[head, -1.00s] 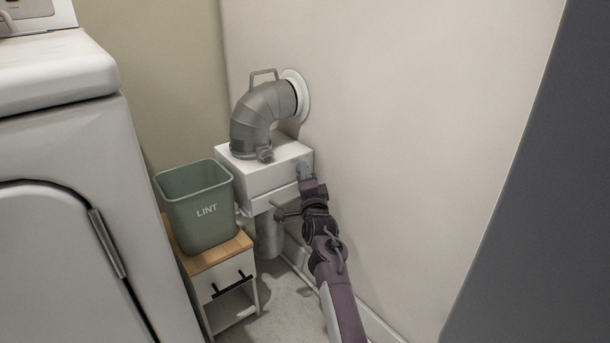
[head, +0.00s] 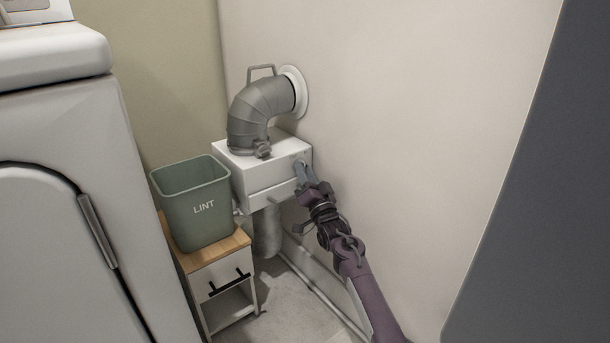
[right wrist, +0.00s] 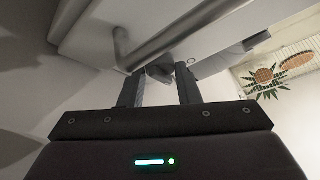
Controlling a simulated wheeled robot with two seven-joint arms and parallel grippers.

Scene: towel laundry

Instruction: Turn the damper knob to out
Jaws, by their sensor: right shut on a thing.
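The white damper box (head: 262,178) stands against the wall, below the grey duct elbow (head: 257,108). My right gripper (head: 302,168) reaches the right end of the box's front face. In the right wrist view its two fingers (right wrist: 158,82) stand on either side of a small grey knob (right wrist: 160,72), and it is shut on this knob. In the head view the fingers hide the knob, and its setting and any markings cannot be read. A grey bar handle (right wrist: 190,42) crosses in front of the box in the right wrist view. My left gripper is not in view.
A green bin marked LINT (head: 196,207) stands on a small wood-topped cabinet (head: 222,250) left of the box. A white appliance (head: 75,170) fills the left side. The wall (head: 420,130) lies close to my right arm.

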